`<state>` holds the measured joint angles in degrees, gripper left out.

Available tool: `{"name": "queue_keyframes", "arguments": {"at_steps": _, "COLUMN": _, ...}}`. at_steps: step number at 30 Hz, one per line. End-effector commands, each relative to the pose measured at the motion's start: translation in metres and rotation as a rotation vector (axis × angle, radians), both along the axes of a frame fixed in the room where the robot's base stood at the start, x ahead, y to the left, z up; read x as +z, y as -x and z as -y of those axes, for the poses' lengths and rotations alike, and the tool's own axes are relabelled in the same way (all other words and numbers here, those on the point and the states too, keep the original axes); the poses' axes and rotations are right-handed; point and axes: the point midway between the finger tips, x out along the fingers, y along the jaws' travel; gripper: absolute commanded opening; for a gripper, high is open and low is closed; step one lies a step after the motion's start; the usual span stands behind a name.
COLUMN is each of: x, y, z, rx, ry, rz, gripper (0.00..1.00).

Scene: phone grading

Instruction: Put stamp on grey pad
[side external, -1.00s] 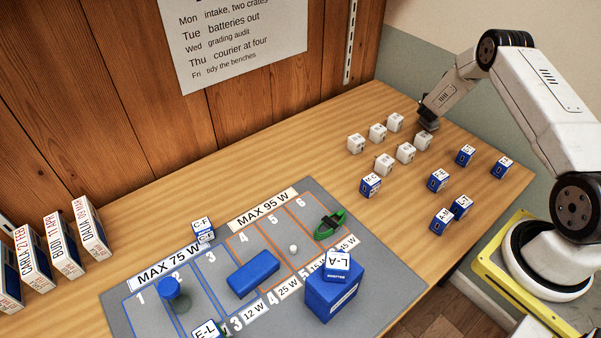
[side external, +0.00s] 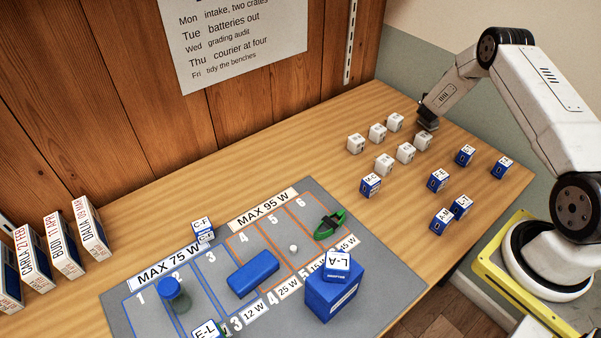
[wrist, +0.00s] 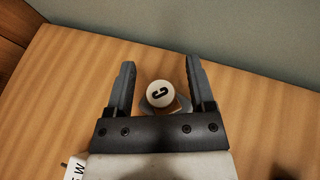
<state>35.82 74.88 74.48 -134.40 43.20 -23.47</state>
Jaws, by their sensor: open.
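My gripper (wrist: 158,64) is open, with a finger on either side of the knob and gaps visible. In the side view my gripper (side external: 428,124) is low at the far right end of the bench, and the stamp cannot be made out there. The large grey mat (side external: 120,297) with numbered bays lies at the front; no other grey pad is clear.
Several white cubes (side external: 405,153) stand close to my gripper, and several blue-and-white cubes (side external: 438,181) stand nearer the front. On the mat are a blue block (side external: 254,276), a large blue box (side external: 334,295) and a green-and-black item (side external: 329,225). Bare wood lies between cubes and mat.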

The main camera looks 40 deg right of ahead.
Motion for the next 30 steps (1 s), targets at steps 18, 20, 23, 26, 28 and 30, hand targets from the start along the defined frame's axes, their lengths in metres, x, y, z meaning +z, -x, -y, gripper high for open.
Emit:
{"name": "queue_keyframes", "arguments": {"at_steps": 18, "x": 0.023, "y": 0.02, "z": -0.051, "rx": 0.003, "ry": 0.001, "rz": -0.001, "gripper": 0.7}}
{"name": "queue_keyframes", "arguments": {"at_steps": 20, "x": 0.026, "y": 0.022, "z": -0.057, "rx": 0.002, "ry": 0.0, "rz": 0.0, "gripper": 0.7}}
{"name": "queue_keyframes", "arguments": {"at_steps": 23, "x": 0.03, "y": 0.027, "z": -0.067, "rx": 0.001, "ry": -0.001, "rz": -0.001, "gripper": 0.7}}
{"name": "queue_keyframes", "arguments": {"at_steps": 26, "x": 0.035, "y": 0.031, "z": -0.077, "rx": 0.002, "ry": 0.0, "rz": 0.0, "gripper": 0.7}}
{"name": "queue_keyframes", "arguments": {"at_steps": 28, "x": 0.038, "y": 0.033, "z": -0.084, "rx": 0.002, "ry": 0.0, "rz": 0.001, "gripper": 0.7}}
{"name": "queue_keyframes", "arguments": {"at_steps": 30, "x": 0.04, "y": 0.036, "z": -0.089, "rx": 0.001, "ry": 0.0, "rz": 0.0, "gripper": 0.7}}
